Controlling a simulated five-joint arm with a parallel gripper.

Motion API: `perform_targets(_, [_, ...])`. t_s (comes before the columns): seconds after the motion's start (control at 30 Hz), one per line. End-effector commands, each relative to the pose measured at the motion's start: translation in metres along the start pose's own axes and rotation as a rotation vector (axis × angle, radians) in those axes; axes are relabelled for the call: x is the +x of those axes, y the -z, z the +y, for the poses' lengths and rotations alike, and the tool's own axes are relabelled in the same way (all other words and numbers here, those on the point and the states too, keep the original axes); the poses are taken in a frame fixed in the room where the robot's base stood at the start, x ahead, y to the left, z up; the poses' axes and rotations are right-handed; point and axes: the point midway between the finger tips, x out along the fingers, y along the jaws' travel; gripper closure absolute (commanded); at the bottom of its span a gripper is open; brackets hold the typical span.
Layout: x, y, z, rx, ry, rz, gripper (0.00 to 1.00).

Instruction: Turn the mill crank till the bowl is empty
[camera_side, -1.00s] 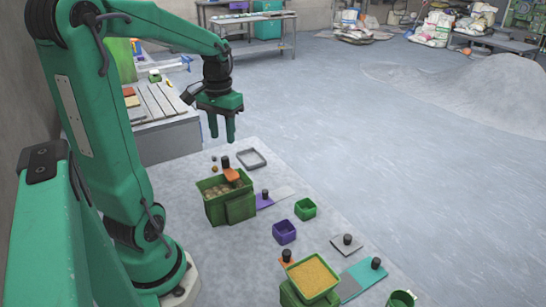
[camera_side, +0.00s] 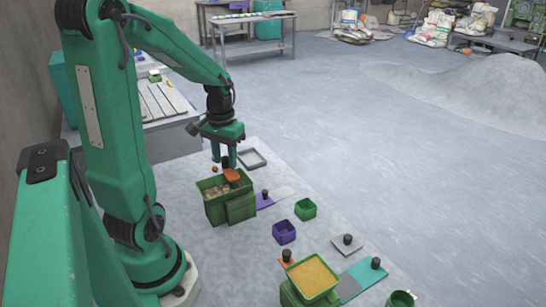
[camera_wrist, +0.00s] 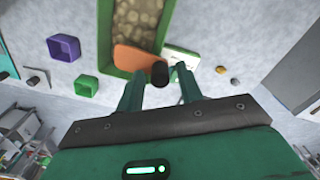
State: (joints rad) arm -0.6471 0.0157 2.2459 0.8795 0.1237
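A green mill with an open bowl (camera_side: 215,207) stands left of centre on the grey table. The bowl holds tan-brown lumps (camera_wrist: 138,24), and its rim also shows in the wrist view (camera_wrist: 107,35). An orange crank (camera_side: 232,175) lies at the bowl's far edge and carries an upright black knob (camera_wrist: 159,76). My gripper (camera_wrist: 160,88) is open and empty, pointing down at the knob. In the wrist view the knob shows between the two fingers, with a gap on each side. I cannot tell whether the fingertips reach down to its height.
A second green mill with yellow powder (camera_side: 313,278) stands at the front. A purple cup (camera_side: 284,232), a green cup (camera_side: 306,209) and flat plates with black knobs lie right of the first mill. A shallow grey tray (camera_side: 252,158) sits behind it. Small pebbles (camera_wrist: 221,70) lie nearby.

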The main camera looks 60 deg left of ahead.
Motion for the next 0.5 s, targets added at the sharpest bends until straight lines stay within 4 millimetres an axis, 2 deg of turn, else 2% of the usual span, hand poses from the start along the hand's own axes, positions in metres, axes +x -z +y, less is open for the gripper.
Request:
perform_targets(0.23, [0.0005, 0.0000, 0.0000, 0.000, 0.000, 0.000, 0.64])
perform_targets(0.27, [0.0005, -0.0001, 0.0000, 0.000, 0.000, 0.000, 0.68])
perform_targets(0.43, [0.0004, 0.0000, 0.0000, 0.000, 0.000, 0.000, 1.00])
perform_targets(0.5, [0.0003, 0.0000, 0.0000, 0.000, 0.000, 0.000, 1.00])
